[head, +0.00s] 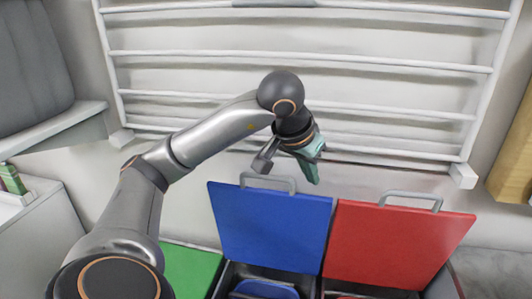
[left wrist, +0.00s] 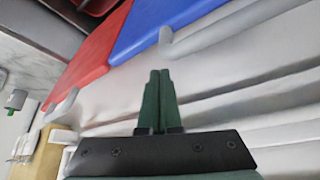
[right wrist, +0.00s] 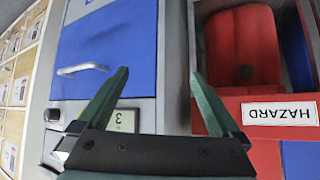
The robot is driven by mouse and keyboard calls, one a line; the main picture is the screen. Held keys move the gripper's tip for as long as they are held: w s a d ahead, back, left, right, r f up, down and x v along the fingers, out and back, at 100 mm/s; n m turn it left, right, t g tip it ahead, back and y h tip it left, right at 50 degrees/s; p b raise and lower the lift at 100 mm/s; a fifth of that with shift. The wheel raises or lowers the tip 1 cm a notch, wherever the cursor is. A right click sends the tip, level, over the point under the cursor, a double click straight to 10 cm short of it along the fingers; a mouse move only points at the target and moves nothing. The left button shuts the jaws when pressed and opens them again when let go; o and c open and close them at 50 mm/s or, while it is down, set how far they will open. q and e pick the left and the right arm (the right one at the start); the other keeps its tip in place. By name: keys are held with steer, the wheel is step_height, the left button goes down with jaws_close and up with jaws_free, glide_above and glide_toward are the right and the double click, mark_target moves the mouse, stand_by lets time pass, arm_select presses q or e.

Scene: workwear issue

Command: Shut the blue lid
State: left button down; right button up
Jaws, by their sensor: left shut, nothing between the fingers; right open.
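The blue lid (head: 270,222) stands raised and leaning back, with a grey bar handle (head: 268,182) on its top edge. It also shows in the left wrist view (left wrist: 150,22), with its handle end near my fingertips. My left gripper (head: 314,181) points down just behind the lid's top edge, right of the handle. Its green fingers (left wrist: 158,72) are shut and empty; I cannot tell if they touch the lid. The open bin (head: 230,278) below the lid holds something blue (head: 264,289). My right gripper (right wrist: 158,72) is open and empty, out of the head view.
A raised red lid (head: 397,244) with a handle stands close to the right of the blue one. A green lid (head: 188,270) lies flat at the left. A white rail rack (head: 300,97) fills the wall behind. The right wrist view shows a HAZARD label (right wrist: 280,112) and a blue panel (right wrist: 105,45).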

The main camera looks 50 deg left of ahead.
arm_select(q)
step_height(320, 180, down, 4)
steer(key=shift+r+b, duration=0.25)
steer(key=shift+b, duration=1)
steer(key=shift+s+d+f, duration=0.1)
steer(key=shift+s+d, duration=1)
steer(key=shift+s, duration=0.2)
steer(key=shift+s+d+f, duration=0.1)
steer(key=shift+s+d, duration=0.95)
steer(key=shift+s, duration=0.2)
step_height(320, 180, up, 10)
steer(key=p, duration=0.9)
glide_above(307, 210)
steer(key=s+d, duration=0.2)
steer(key=shift+s, duration=0.15)
